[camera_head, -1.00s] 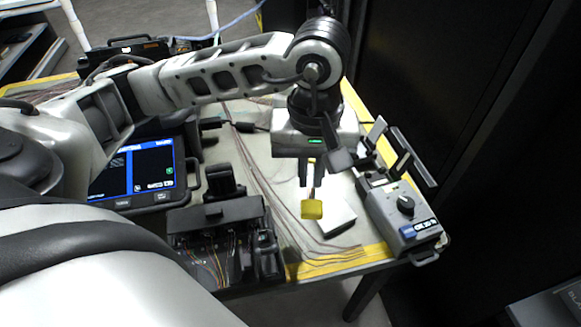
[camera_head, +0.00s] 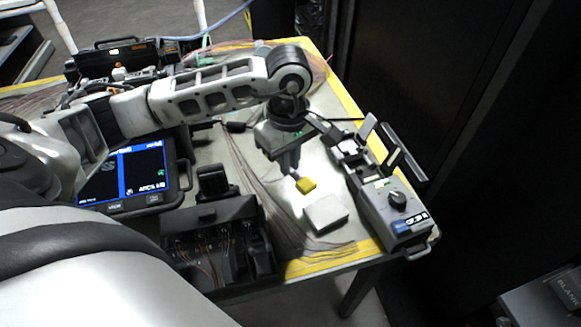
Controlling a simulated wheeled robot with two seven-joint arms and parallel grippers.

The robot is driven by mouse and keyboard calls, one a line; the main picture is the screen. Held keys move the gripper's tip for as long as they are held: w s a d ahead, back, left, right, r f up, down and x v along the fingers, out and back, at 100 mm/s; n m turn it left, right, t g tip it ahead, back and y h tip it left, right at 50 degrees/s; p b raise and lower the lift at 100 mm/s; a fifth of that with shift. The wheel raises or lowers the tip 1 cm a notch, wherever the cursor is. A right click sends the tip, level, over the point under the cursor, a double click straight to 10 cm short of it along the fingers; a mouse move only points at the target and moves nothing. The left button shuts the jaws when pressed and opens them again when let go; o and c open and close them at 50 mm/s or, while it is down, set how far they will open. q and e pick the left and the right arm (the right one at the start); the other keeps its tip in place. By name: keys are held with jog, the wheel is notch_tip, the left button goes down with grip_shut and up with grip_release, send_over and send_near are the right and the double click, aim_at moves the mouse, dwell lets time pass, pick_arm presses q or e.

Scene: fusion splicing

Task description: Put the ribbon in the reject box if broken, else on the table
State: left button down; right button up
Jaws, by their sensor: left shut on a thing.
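My left gripper (camera_head: 294,173) points down over the right part of the table. It is shut on a small piece with a yellow block (camera_head: 306,185) at its end. I take this piece for the ribbon, though its thin part is mostly hidden by the fingers, and I cannot tell whether it is broken. The yellow block hangs tilted, just behind a flat pale box (camera_head: 326,214) on the table (camera_head: 322,265). I cannot tell whether that box is the reject box. My right gripper is not in view.
A grey device with a black knob (camera_head: 397,199) stands on the right edge. A black splicing unit (camera_head: 215,240) is at the front, with a screen (camera_head: 127,174) on the left. Loose thin fibres (camera_head: 262,190) lie across the middle. Dark cabinets stand to the right.

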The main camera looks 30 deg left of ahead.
aim_at(290, 181)
pick_arm(q)
jog(key=w+f, duration=0.1)
jog(key=w+a+f, duration=0.1)
jog(key=shift+f, duration=0.4)
notch_tip(290, 181, down, 2)
jog(key=shift+f+p, duration=0.15)
jog(key=shift+p, duration=0.3)
jog(key=shift+f, duration=0.35)
jog(key=shift+f, duration=0.1)
jog(key=shift+f+b, duration=0.15)
jog(key=shift+b, duration=0.15)
jog(key=c, duration=1.5)
grip_release()
jog(key=shift+r, duration=0.2)
